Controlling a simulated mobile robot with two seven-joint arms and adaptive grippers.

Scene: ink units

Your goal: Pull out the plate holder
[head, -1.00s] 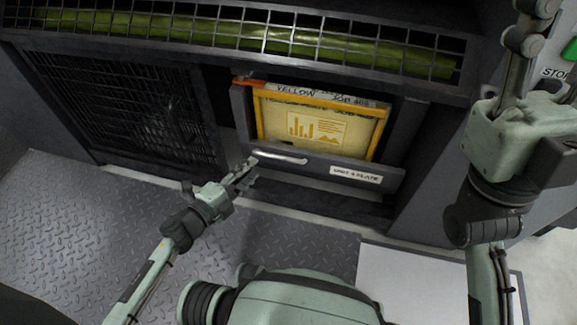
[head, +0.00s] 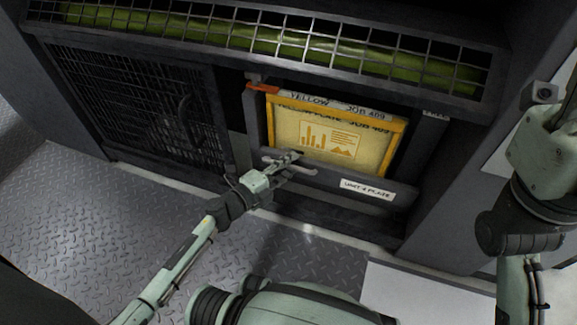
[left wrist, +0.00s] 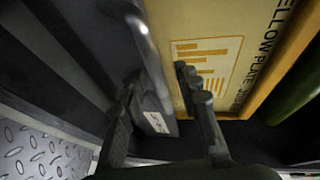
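The plate holder (head: 330,180) is a dark drawer-like frame in the press, with a silver bar handle (head: 268,160) and a label reading "UNIT 4 PLATE". A yellow plate (head: 335,136) with an orange border stands behind its front rail. My left gripper (head: 296,164) is at the handle. In the left wrist view its fingers (left wrist: 158,88) are apart on either side of the handle bar (left wrist: 146,48), with a visible gap to the right finger. My right gripper (head: 545,150) is raised at the right edge, its fingers largely cut off.
A mesh door (head: 135,100) is left of the holder. A grille (head: 270,50) over a green roller runs above it. An orange latch (head: 263,88) sits at the holder's upper left corner. Diamond-plate floor (head: 90,230) lies open in front, with a white panel (head: 415,295) at right.

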